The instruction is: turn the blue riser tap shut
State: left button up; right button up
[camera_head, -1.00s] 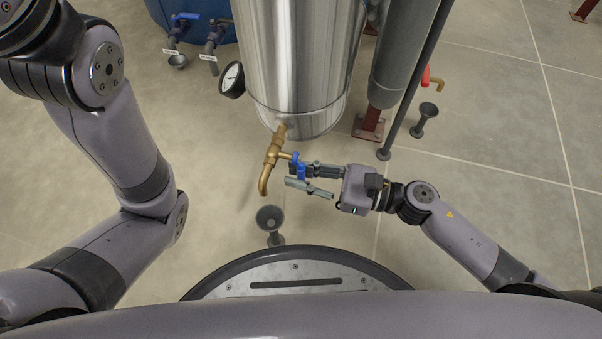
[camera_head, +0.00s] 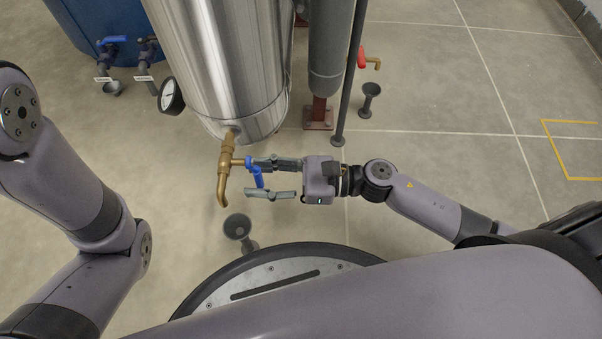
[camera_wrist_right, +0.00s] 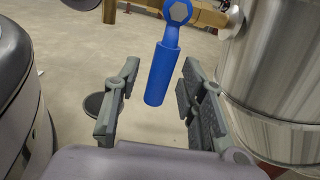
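The brass tap (camera_head: 226,172) comes out of the foot of the steel cylinder and its spout bends down. Its blue handle (camera_head: 255,172) sits on the right side of the tap. My right gripper (camera_head: 262,178) is open around the handle, one finger behind it and one in front. In the right wrist view the blue handle (camera_wrist_right: 162,70) hangs between the two spread fingers (camera_wrist_right: 155,105), with gaps on both sides and no contact visible. My left gripper is out of the head view; only my left arm shows.
The steel cylinder (camera_head: 220,60) stands right behind the tap, with a gauge (camera_head: 171,95) on its side. A grey funnel (camera_head: 238,227) stands below the spout. A red-handled tap (camera_head: 363,58) and a grey post (camera_head: 350,80) are farther right. Floor at right is clear.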

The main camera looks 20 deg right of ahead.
jog(key=v, duration=1.1)
jog(key=shift+d, duration=0.3)
jog(key=shift+s, duration=0.1)
